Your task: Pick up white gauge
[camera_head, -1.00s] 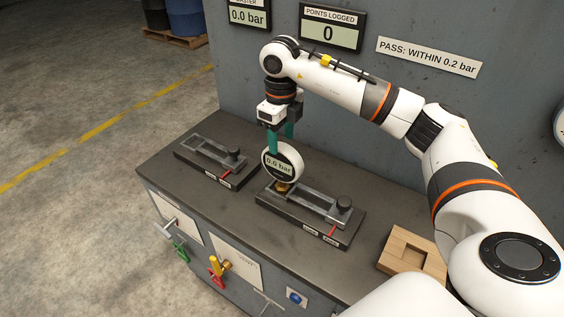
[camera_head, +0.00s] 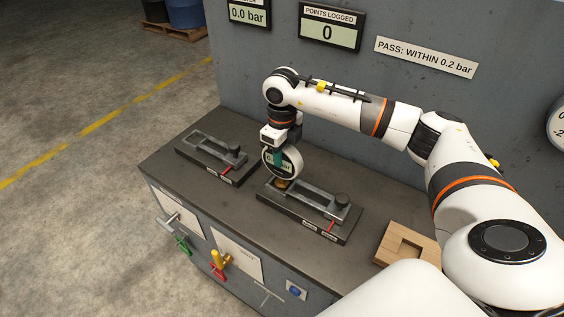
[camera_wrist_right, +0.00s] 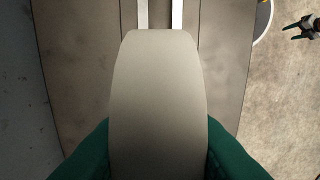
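The white gauge (camera_head: 294,160) is round with a digital face. It stands upright on a brass fitting (camera_head: 283,184) at the left end of the front clamp fixture (camera_head: 310,206). My right gripper (camera_head: 279,158) points down over it, with one green finger in front of the face, partly covering the reading. The other finger is hidden behind the gauge. In the right wrist view the gauge's pale rim (camera_wrist_right: 158,100) fills the space between the green fingers. Whether they press on it cannot be told. My left gripper does not show in the head view.
A second fixture (camera_head: 211,156) stands behind left, without a gauge. A wooden block with a square recess (camera_head: 396,243) lies at the bench's right. Green (camera_head: 183,245) and red (camera_head: 218,272) valve handles stick out of the front. The wall rises close behind. Bare bench top lies between the fixtures.

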